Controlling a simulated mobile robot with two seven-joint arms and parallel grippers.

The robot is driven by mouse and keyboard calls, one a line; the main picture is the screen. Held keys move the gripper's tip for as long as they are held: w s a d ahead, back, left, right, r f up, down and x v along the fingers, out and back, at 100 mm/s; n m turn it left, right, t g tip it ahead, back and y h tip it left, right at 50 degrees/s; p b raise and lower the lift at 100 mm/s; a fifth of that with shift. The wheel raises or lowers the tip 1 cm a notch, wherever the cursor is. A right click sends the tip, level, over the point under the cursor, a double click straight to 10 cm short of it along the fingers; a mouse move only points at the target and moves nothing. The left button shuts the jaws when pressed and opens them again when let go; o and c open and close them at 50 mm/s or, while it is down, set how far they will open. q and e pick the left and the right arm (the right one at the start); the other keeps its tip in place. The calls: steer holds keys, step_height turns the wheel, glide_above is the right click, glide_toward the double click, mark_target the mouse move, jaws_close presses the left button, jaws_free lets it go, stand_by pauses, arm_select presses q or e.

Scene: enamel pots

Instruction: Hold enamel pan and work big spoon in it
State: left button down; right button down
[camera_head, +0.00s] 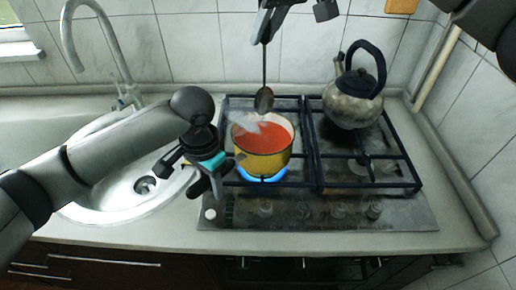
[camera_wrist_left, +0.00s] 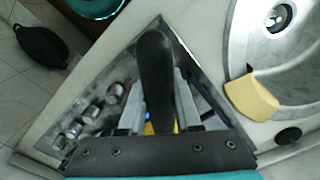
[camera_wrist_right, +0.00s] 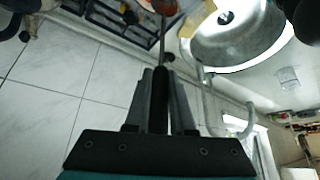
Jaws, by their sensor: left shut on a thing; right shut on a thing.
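The yellow enamel pan (camera_head: 262,165) with red contents stands on the front left burner. My left gripper (camera_head: 214,180) is at the pan's left side; in the left wrist view (camera_wrist_left: 158,125) it is shut on the dark pan handle (camera_wrist_left: 155,65). The big spoon (camera_head: 264,100) hangs upright with its dark bowl at the pan's far rim. My right gripper (camera_head: 268,28) is shut on the upper end of the spoon's handle, also seen in the right wrist view (camera_wrist_right: 160,95).
A blue flame (camera_head: 262,178) burns under the pan. A grey kettle (camera_head: 352,100) stands on the back right of the hob. The sink (camera_head: 130,190) with its tap (camera_head: 125,85) is on the left. A yellow sponge (camera_wrist_left: 252,97) lies by the sink edge. The front right burner is free.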

stand_by(0.3)
arm_select(q)
steer(key=c, duration=0.5)
jaws_free()
step_height(320, 180, up, 12)
steer(key=shift+f, duration=0.2)
steer(key=shift+r, duration=0.25)
arm_select(e)
steer(key=shift+r, duration=0.15)
step_height(320, 180, up, 10)
steer(key=p, duration=0.9)
steer(key=shift+f+p, duration=0.25)
steer(key=shift+p, duration=0.15)
arm_select(q)
step_height(320, 180, up, 6)
steer(key=shift+f, duration=0.1)
arm_select(e)
steer(key=shift+f, duration=0.1)
